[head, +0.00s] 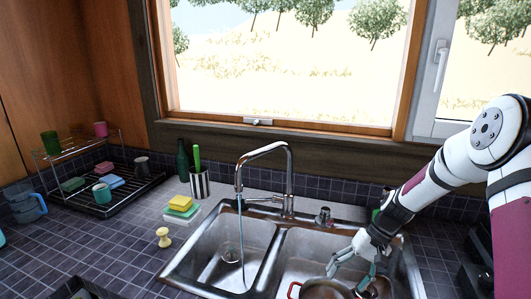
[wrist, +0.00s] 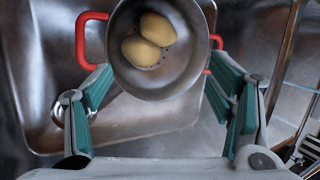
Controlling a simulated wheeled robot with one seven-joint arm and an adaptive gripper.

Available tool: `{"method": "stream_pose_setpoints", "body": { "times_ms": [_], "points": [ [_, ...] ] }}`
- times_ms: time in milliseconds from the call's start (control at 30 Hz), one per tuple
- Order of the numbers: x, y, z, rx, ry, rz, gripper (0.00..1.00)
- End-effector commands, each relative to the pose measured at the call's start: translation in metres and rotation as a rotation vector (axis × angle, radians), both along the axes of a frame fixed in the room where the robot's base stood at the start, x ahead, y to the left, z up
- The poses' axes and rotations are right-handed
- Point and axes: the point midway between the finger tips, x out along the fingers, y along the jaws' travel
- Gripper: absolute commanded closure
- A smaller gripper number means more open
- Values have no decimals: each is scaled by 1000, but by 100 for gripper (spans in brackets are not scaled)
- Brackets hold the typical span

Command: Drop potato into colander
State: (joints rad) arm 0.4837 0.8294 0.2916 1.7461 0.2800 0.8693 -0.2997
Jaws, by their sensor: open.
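The metal colander (wrist: 172,84) with red handles sits in the right sink basin. It also shows at the bottom edge of the head view (head: 322,289), partly cut off. Two pale potatoes lie in it in the wrist view, one upper potato (wrist: 157,28) and one lower potato (wrist: 140,51), touching or overlapping. My gripper (wrist: 163,80) is open and empty, its teal-padded fingers spread to either side of the colander's near part in the wrist view. In the head view my gripper (head: 353,275) is low over the right basin, by the colander.
The faucet (head: 288,175) runs water into the empty left basin (head: 212,245). A wall (head: 272,262) divides the basins. Left of the sink are sponges (head: 180,204), a brush (head: 163,237), a utensil cup (head: 200,182) and a dish rack (head: 128,190).

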Motion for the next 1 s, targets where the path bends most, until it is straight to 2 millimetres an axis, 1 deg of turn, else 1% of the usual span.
{"method": "stream_pose_setpoints", "body": {
  "times_ms": [33,100,300,433,667,767,867,967,1000],
  "points": [
    [3,-6,10,-2,-5,-1,25],
    [4,-11,22,-2,-4,-1,25],
    [7,-23,44,1,-2,-1,25],
    [8,-26,50,1,0,0,25],
    [8,-26,51,1,1,0,25],
    [7,-25,57,-10,-6,5,25],
    [1,-21,76,-46,-22,20,25],
    [-9,-15,106,-102,-50,42,25],
    [-15,-12,119,-128,-63,50,25]
  ]
}}
